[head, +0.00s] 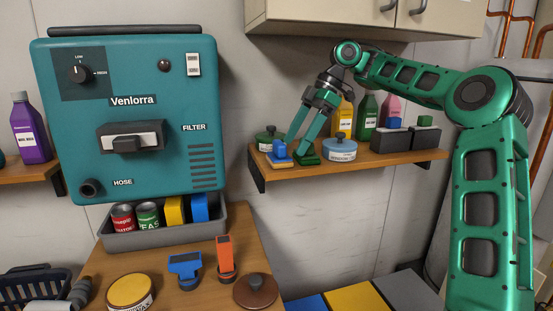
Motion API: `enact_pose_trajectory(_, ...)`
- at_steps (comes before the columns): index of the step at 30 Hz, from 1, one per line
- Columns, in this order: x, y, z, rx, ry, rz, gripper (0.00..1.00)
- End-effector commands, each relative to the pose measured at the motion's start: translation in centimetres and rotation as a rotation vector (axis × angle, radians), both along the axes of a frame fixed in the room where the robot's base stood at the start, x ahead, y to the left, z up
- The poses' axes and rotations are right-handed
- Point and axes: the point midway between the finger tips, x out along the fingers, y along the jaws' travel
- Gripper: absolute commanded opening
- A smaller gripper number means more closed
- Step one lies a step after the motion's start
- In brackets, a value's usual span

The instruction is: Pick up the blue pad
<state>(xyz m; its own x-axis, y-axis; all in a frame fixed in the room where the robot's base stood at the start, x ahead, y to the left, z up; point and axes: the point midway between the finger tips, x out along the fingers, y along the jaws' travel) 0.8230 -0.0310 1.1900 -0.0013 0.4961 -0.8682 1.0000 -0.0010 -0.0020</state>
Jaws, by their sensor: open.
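A small blue block-like piece (280,153) sits on a yellow base at the front left of the wall shelf; it may be the blue pad. Another blue pad-like block (199,207) stands in the grey tray, beside a yellow one. A small blue piece (395,122) also rests on a dark grey block at the shelf's right end. My gripper (301,142) is open and points down over the front left of the shelf. Its fingertips are just right of the blue piece on the yellow base, close to a dark green piece (307,157). Whether they touch anything is unclear.
The wall shelf (405,160) also holds a blue-lidded pot (340,149), a green pot (269,138) and several bottles behind. A cabinet (350,18) hangs above. The grey tray (160,232) with cans stands below the teal machine (135,110). Tools lie on the wooden counter.

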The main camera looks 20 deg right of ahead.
Motion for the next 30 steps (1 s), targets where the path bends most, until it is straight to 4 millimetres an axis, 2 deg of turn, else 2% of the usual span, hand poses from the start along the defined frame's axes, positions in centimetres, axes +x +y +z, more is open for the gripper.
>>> enact_pose_trajectory(5,0.0,1.4,0.0,0.000,0.000,0.002,0.72)
enact_pose_trajectory(12,-0.1,5.3,0.0,-0.001,-0.001,0.002,0.72)
enact_pose_trajectory(18,0.0,5.5,-0.9,0.000,0.000,-0.001,0.72)
enact_pose_trajectory(26,0.0,5.5,-1.0,0.001,0.000,-0.001,0.72)
enact_pose_trajectory(28,0.0,5.5,-1.0,0.001,0.000,-0.001,0.60)
enact_pose_trajectory(30,0.0,5.5,-1.0,0.001,0.000,-0.001,0.43)
